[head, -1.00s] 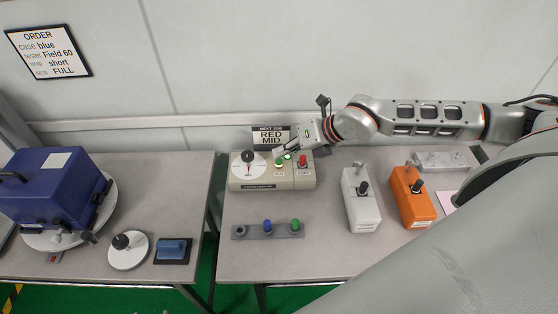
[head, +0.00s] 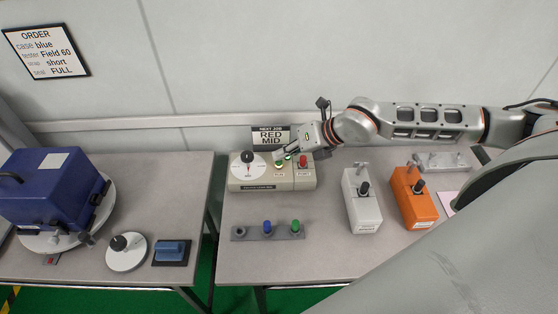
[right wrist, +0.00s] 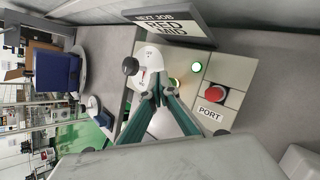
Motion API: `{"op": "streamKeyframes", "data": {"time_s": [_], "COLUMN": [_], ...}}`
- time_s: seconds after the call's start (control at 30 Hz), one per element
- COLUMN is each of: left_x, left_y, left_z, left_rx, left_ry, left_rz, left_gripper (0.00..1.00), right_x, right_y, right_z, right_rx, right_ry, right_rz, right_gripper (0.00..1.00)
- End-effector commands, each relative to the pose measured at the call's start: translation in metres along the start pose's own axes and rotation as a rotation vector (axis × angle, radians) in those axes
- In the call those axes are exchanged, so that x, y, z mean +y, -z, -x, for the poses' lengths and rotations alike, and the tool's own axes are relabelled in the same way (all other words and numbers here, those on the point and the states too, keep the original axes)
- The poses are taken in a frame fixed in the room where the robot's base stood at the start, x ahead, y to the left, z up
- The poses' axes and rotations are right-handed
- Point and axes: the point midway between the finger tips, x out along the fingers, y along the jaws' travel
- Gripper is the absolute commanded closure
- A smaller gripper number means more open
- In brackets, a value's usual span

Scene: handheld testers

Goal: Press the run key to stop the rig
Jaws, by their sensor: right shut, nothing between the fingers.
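The rig is a cream box (head: 240,185) at the back of the right table. A small yellowish key (right wrist: 175,83) lies just right of my fingertips. My right gripper (head: 278,158) is shut and empty, its tips low over the box by the key. I cannot tell whether they touch it. My left gripper is out of view.
A sign reading NEXT JOB RED MID (head: 270,137) stands behind the box. A grey strip (head: 252,232) with coloured knobs lies in front. White (head: 362,205) and orange (head: 413,200) testers stand to the right. A blue case (head: 50,190) is on the left table.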

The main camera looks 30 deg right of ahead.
Motion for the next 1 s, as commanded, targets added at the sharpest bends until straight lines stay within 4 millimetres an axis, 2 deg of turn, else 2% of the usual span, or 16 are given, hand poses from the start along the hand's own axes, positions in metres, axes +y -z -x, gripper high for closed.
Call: {"op": "streamKeyframes", "data": {"time_s": [0.63,1.0], "left_x": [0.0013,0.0], "left_y": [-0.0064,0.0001], "left_z": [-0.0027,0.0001], "left_rx": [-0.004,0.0], "left_ry": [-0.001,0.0], "left_rz": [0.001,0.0], "left_gripper": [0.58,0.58], "right_x": [-0.0032,0.002], "right_y": [0.0034,-0.0017], "right_z": [-0.0047,0.0025], "right_rx": [0.0,0.0], "right_ry": [0.0,0.0], "right_rz": [0.0,-0.001], "right_gripper": [1.0,1.0]}}
